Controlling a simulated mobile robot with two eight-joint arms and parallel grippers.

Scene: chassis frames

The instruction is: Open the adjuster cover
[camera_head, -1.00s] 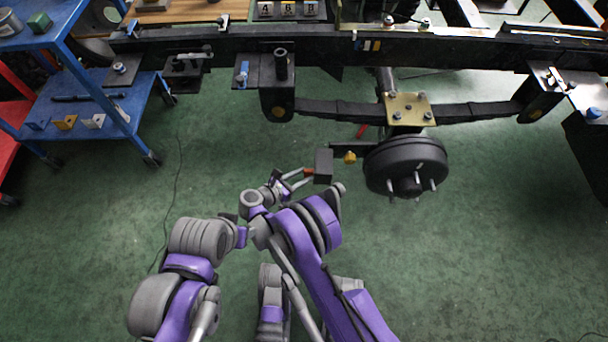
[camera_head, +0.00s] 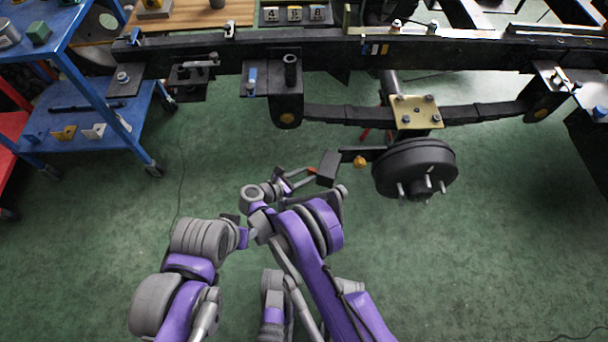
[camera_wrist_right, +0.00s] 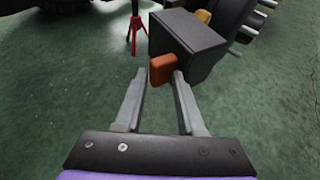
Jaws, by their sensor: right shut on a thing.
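The adjuster cover (camera_head: 328,169) is a dark box-like plate beside the wheel drum, tilted in the head view. It also shows as a dark box in the right wrist view (camera_wrist_right: 188,45). An orange tab (camera_wrist_right: 163,68) stands out from its near face. My right gripper (camera_head: 296,180) reaches it from the lower left and is shut on the orange tab. In the right wrist view the fingertips (camera_wrist_right: 160,74) are at the tab; the right finger touches it, and the left finger's contact is hard to see. A yellow knob (camera_head: 360,161) sits behind the cover.
The black wheel drum (camera_head: 414,167) with studs is just right of the cover. The chassis rail (camera_head: 330,52) and leaf spring (camera_head: 345,113) run across behind. A red stand (camera_wrist_right: 136,28) is behind the cover. A blue shelf cart (camera_head: 75,115) stands at left. Green floor is open in front.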

